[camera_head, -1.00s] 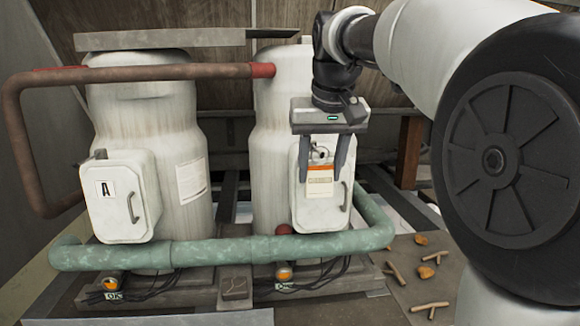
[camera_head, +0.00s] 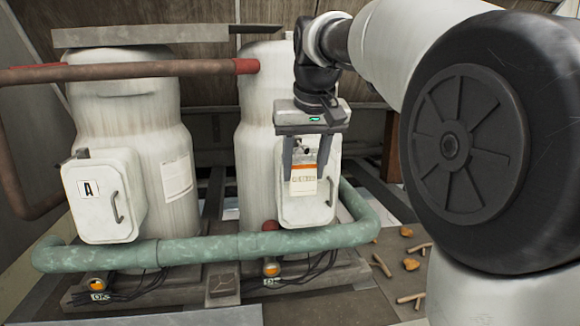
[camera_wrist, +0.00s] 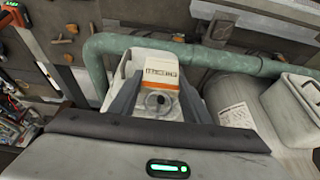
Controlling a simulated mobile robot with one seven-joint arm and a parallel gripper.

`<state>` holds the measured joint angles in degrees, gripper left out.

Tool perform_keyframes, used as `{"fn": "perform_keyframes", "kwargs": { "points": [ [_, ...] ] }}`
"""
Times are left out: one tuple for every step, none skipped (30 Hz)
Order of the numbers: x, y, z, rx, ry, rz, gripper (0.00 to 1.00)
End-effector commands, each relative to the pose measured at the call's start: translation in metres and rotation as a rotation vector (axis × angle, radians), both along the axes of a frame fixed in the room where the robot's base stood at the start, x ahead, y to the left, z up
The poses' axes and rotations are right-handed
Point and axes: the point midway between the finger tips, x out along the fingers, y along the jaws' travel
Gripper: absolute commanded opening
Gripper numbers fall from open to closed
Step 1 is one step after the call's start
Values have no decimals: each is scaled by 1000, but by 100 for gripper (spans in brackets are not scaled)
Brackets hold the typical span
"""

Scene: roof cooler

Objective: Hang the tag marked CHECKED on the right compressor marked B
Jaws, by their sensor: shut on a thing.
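A white tag with an orange band (camera_head: 304,181) hangs between the fingers of my gripper (camera_head: 305,172), which is shut on its upper end. In the wrist view the tag (camera_wrist: 158,72) shows printed lettering, upside down and too small to read surely, and a round ring or hole between the fingers (camera_wrist: 157,103). The right compressor (camera_head: 262,130) is a white tank with a box (camera_head: 322,205) on its front. The tag and gripper are in front of this box and hide its label and any hook. Whether the tag touches the box I cannot tell.
The left compressor (camera_head: 130,110) carries a box marked A (camera_head: 100,195). A green pipe (camera_head: 200,249) runs low across both compressors, and a rusty pipe (camera_head: 150,71) runs higher. Sticks and orange-brown lumps (camera_head: 411,264) lie on the floor at right. A tool tray (camera_wrist: 12,110) shows in the wrist view.

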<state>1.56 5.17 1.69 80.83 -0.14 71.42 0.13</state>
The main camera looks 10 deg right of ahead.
Motion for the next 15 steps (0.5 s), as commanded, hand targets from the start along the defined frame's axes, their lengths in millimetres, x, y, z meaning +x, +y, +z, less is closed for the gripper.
{"fn": "perform_keyframes", "kwargs": {
  "points": [
    [0, 0, -1, 0, 0, 0, 21],
    [0, 0, -1, 0, 0, 0, 21],
    [0, 0, -1, 0, -1, 0, 21],
    [0, 0, -1, 0, -1, 0, 21],
    [0, 0, -1, 0, 0, 0, 21],
    [0, 0, -1, 0, 0, 0, 21],
    [0, 0, -1, 0, 0, 0, 21],
    [0, 0, -1, 0, 0, 0, 21],
    [0, 0, -1, 0, 0, 0, 21],
    [0, 0, -1, 0, 0, 0, 21],
    [0, 0, -1, 0, 0, 0, 21],
    [0, 0, -1, 0, 0, 0, 45],
    [0, 0, -1, 0, 0, 0, 50],
    [0, 0, -1, 0, 0, 0, 55],
    [0, 0, -1, 0, 0, 0, 62]
  ]
}}
